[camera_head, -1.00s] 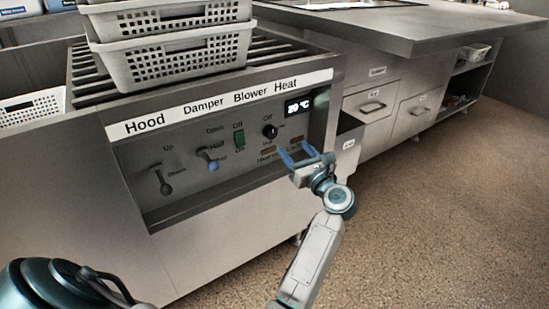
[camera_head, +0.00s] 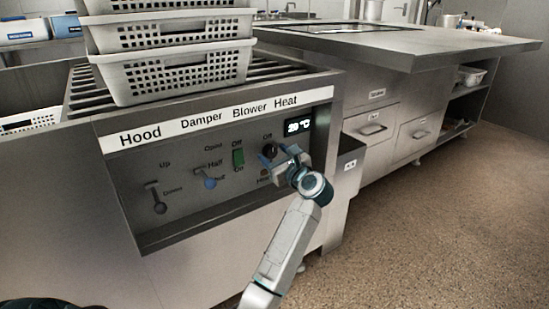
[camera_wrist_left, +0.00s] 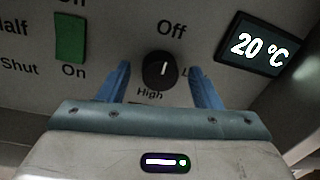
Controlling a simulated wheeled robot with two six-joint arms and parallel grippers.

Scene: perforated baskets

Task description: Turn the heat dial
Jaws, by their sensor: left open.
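The heat dial (camera_head: 269,150) is a round black knob under the "Off" mark on the grey control panel (camera_head: 190,215). In the left wrist view the dial (camera_wrist_left: 160,70) has a white pointer line that points up toward "Off". My left gripper (camera_head: 274,162) is at the panel, and in the wrist view its two blue fingers (camera_wrist_left: 160,84) stand open on either side of the dial, apart from it. The display (camera_head: 298,126) beside the dial reads 20 °C in the wrist view. My right gripper is not in view.
A green blower switch (camera_head: 238,158), a damper lever (camera_head: 209,182) and a hood lever (camera_head: 159,207) sit left of the dial. Stacked perforated baskets (camera_head: 180,70) stand on the slatted top. A counter with drawers (camera_head: 370,130) is at the right, with open floor in front.

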